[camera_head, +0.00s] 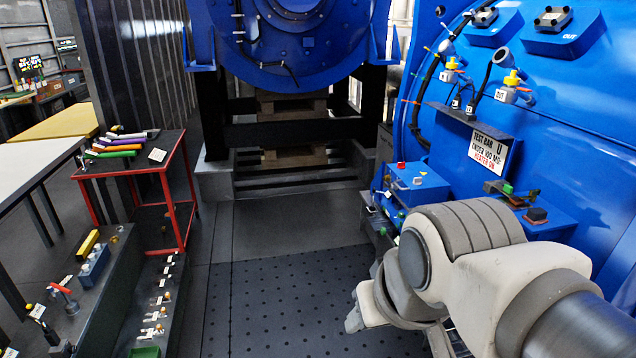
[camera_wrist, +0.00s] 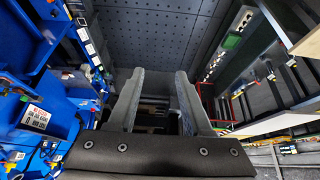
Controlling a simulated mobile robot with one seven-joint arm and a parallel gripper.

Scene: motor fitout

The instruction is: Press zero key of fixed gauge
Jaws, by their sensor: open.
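My gripper (camera_wrist: 160,80) is open and empty in the wrist view, its two fingers apart with only dark floor and structure between them. In the head view my arm covers the lower right and the gripper is mostly hidden behind it. I cannot clearly identify the fixed gauge or its zero key. A blue box (camera_head: 417,183) with a red knob and green parts stands on the ledge by the blue machine, just beyond my arm. Small devices on the blue side also show in the wrist view, too small to read.
A red-framed cart (camera_head: 165,175) with coloured handles stands left, near a low dark bench (camera_head: 110,290) with small parts. The perforated floor (camera_head: 290,300) between is clear.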

